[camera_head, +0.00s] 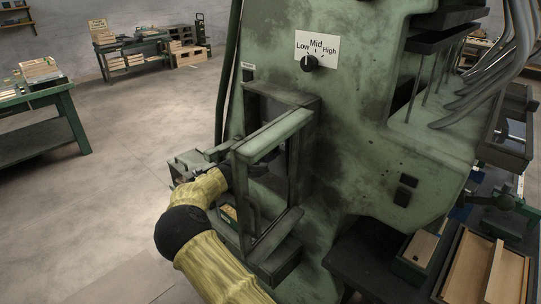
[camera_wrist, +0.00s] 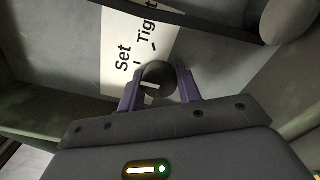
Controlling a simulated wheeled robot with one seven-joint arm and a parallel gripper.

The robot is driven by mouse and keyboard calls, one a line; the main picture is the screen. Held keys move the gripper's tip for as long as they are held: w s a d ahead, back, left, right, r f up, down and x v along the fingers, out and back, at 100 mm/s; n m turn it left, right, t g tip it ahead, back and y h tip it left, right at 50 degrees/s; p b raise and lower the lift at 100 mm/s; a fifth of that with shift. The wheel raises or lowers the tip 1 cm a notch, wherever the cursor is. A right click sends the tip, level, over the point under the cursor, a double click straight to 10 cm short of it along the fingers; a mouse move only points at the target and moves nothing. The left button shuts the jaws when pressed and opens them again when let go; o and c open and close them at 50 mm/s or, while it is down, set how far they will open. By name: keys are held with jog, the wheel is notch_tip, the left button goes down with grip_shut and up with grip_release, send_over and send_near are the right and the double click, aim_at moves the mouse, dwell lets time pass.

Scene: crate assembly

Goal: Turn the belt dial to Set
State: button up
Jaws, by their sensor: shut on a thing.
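The belt dial (camera_wrist: 158,72) is a round dark knob in the middle of the wrist view. Its short white mark points to the left in the picture, below the word Set rather than straight at it. The white label (camera_wrist: 130,28) behind it shows Set and part of Tight; its lower part is hidden by a finger. My gripper (camera_wrist: 160,84) is shut on the dial, one finger on each side. In the head view my yellow arm reaches into the green frame of the machine, and the dial is hidden there.
The green machine (camera_head: 350,150) has an open guard frame (camera_head: 272,135) close around my wrist. Another dial (camera_head: 309,62), marked Low, Mid and High, sits higher up and points near Mid. A wooden-parts tray (camera_head: 480,270) is at lower right.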

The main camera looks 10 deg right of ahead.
dwell(0.3)
jog(key=o, duration=1)
jog(key=shift+c, duration=0.2)
jog(key=shift+a, duration=0.1)
jog(key=b+v, duration=0.2)
jog(key=v, duration=1.5)
jog(key=shift+s+a, duration=0.15)
